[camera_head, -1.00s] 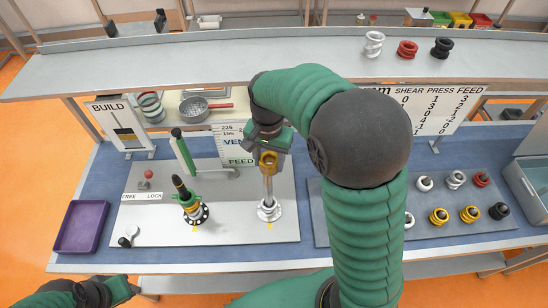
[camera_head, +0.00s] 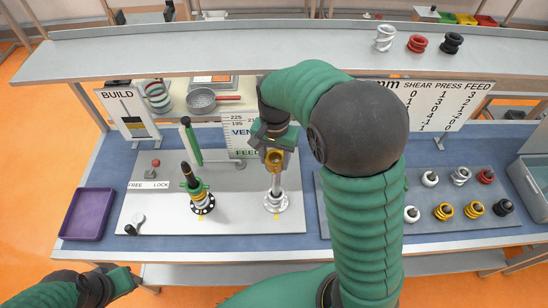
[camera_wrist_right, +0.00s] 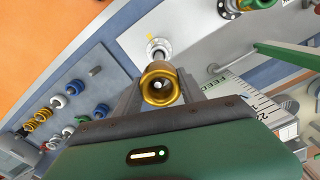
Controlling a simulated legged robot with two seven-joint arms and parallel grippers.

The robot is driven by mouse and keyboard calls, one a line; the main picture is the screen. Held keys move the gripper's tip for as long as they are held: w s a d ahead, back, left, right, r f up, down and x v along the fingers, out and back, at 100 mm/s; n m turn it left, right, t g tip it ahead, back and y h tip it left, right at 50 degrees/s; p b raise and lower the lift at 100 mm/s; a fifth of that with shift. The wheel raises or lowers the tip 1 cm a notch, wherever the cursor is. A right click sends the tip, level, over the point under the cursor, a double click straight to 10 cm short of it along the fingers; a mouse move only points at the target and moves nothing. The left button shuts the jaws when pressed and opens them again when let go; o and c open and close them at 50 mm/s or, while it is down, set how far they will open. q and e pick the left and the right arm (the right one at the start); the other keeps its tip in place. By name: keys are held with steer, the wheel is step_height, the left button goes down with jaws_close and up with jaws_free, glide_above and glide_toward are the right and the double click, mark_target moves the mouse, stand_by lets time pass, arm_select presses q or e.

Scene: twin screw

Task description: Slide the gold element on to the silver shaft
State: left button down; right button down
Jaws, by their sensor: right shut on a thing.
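The gold element (camera_head: 274,158) is held in my right gripper (camera_head: 272,142) at the top of the upright silver shaft (camera_head: 276,182). In the right wrist view the gold ring (camera_wrist_right: 160,84) faces the camera between the jaws, with a pale spot in its bore. The shaft's base flange (camera_wrist_right: 158,48) shows beyond it. The element is in line with the shaft; how far the shaft enters it is unclear. My left gripper (camera_head: 122,280) is empty at the lower left, off the table; its jaw opening is unclear.
Beside the silver shaft stands a dark-tipped shaft (camera_head: 190,175) with green and gold parts. A green-handled arm (camera_head: 190,140) stands behind it. A purple tray (camera_head: 88,214) lies at left. A grey board (camera_head: 350,220) with several coloured elements is at right. A shelf (camera_head: 220,50) crosses behind.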

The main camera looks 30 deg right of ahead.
mark_target(277, 160)
steer(key=shift+f, duration=0.4)
steer(key=c, duration=0.9)
jaws_free()
steer(key=shift+d+r, duration=0.1)
steer(key=shift+d, duration=0.15)
steer(key=shift+c, duration=0.2)
steer(key=o, duration=0.3)
steer(key=shift+d, duration=0.3)
steer(key=shift+a, duration=0.25)
steer(key=shift+a+r, duration=0.1)
steer(key=shift+r, duration=0.2)
arm_select(q)
steer(key=shift+d+f+b, duration=0.3)
steer(key=shift+f+b, duration=0.55)
steer(key=shift+f, duration=0.05)
arm_select(e)
steer(key=r, duration=1.6)
steer(key=shift+w+d, duration=0.1)
steer(key=shift+d, duration=0.15)
